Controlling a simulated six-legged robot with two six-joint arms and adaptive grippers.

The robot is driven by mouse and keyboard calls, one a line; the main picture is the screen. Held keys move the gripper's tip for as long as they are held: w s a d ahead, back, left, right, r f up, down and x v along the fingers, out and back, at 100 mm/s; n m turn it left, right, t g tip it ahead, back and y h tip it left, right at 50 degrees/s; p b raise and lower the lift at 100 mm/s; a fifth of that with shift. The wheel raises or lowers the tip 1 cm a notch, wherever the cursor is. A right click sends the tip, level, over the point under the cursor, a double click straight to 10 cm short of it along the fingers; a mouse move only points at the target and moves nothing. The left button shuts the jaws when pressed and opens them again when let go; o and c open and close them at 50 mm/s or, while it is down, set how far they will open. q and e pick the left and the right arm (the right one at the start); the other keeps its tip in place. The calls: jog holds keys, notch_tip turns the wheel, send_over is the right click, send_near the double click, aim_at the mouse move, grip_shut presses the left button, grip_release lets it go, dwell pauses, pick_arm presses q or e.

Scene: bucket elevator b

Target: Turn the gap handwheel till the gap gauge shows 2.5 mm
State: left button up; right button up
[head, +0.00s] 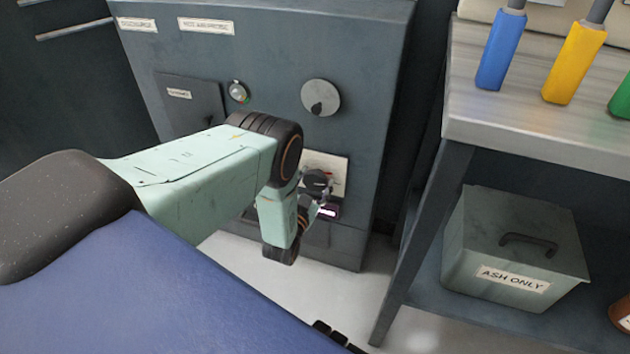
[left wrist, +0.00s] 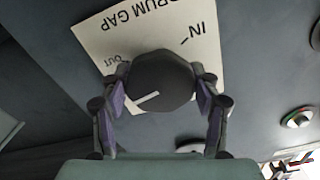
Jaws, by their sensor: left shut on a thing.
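The gap handwheel (left wrist: 160,78) is a dark, many-sided knob with a white mark on its face, in front of a cream plate (left wrist: 112,32) that reads DRUM GAP, IN and OUT, upside down in the left wrist view. My left gripper (left wrist: 158,92) is shut on the handwheel, one finger on each side. In the head view the plate (head: 337,165) shows low on the grey cabinet, and my left arm partly covers it. A small lit display (head: 328,210) lies just below; I cannot tell whether it is the gap gauge, and no reading is legible. My right gripper is not in view.
The cabinet (head: 260,60) also carries a round dial (head: 321,97) and a small round control (head: 238,92). At right stands a bench (head: 540,140) with blue, yellow and green-handled things, and an ASH ONLY box (head: 515,245) below. Bare floor lies between cabinet and bench.

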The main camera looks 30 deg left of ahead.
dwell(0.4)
pick_arm(q)
jog(key=o, duration=1.1)
jog(key=shift+o, duration=0.2)
jog(key=v, duration=1.2)
jog(key=shift+w, duration=0.15)
jog(key=x, duration=1.1)
jog(key=shift+w+a, duration=0.15)
jog(key=shift+w, duration=0.25)
jog(key=shift+s, duration=0.1)
